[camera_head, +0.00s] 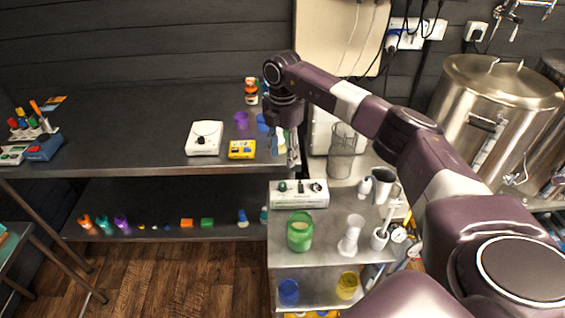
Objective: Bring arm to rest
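My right arm comes in from the right edge, rises over the metal cart and bends down at its wrist. My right gripper (288,153) points down near the right end of the dark bench (110,105), above the gap between bench and cart. It is small and seen side-on, so I cannot tell whether its fingers are apart or what, if anything, is between them. A pale yellowish item shows beside the fingers, and I cannot tell whether they touch it. My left arm and gripper are not in view.
A white scale (204,138), a yellow box (242,149) and purple (241,120) and blue cups stand near the gripper. The cart (330,225) below holds a white device (298,194), a green jar (300,231) and glassware. A steel kettle (494,115) stands at right. The bench's middle is clear.

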